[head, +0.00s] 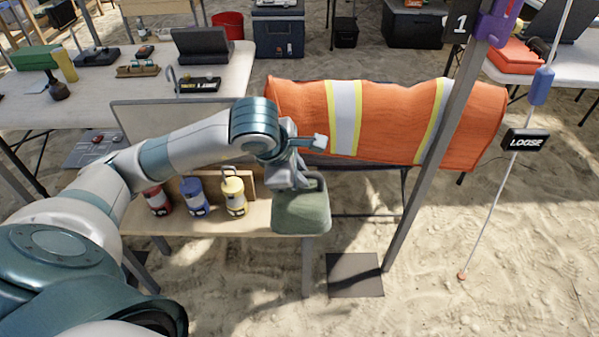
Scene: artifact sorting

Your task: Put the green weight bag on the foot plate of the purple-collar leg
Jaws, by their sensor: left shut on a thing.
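The green weight bag (301,212) hangs below my left gripper (292,180), which is shut on its top. The bag is in front of the right end of the low wooden bench; I cannot tell whether it touches the bench. The purple collar (494,24) is high on a slanted grey leg (428,170) at the right, beside a sign marked 1. The dark square foot plate (355,276) lies on the sand at the leg's base, bare, below and right of the bag. My right gripper is out of view.
Red (158,200), blue (194,197) and yellow (233,196) canisters stand on the bench (255,216), left of the bag. An orange striped cloth (390,120) is behind the leg. A rope with a LOOSE tag (525,141) runs to a sand stake at the right.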

